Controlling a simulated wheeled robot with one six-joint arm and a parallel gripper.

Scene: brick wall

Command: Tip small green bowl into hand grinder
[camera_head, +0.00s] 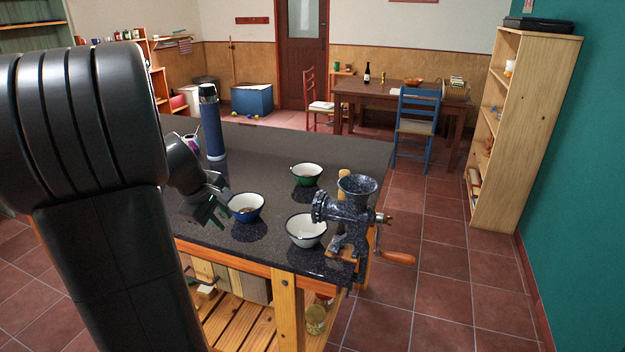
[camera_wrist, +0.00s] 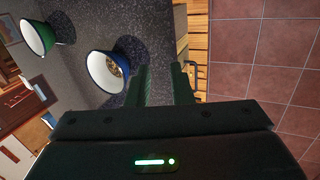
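The small green bowl (camera_head: 307,180), white inside, stands upright on the dark counter. It also shows in the wrist view (camera_wrist: 42,36) at the upper left. Its inside looks white in the wrist view; any contents are hard to make out. The hand grinder (camera_head: 350,212), dark speckled metal with a hopper on top and a wooden-handled crank, is fixed at the counter's right front corner. My gripper (camera_head: 213,208) is open and empty, left of the blue bowl (camera_head: 246,216). The wrist view shows a gap between its fingers (camera_wrist: 160,72), with the counter's edge beyond.
The blue bowl holds brownish contents in the wrist view (camera_wrist: 104,62). A white bowl (camera_head: 305,238) stands just left of the grinder. A tall blue bottle (camera_head: 212,130) stands behind my gripper. The counter (camera_head: 275,140) is clear behind the green bowl.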

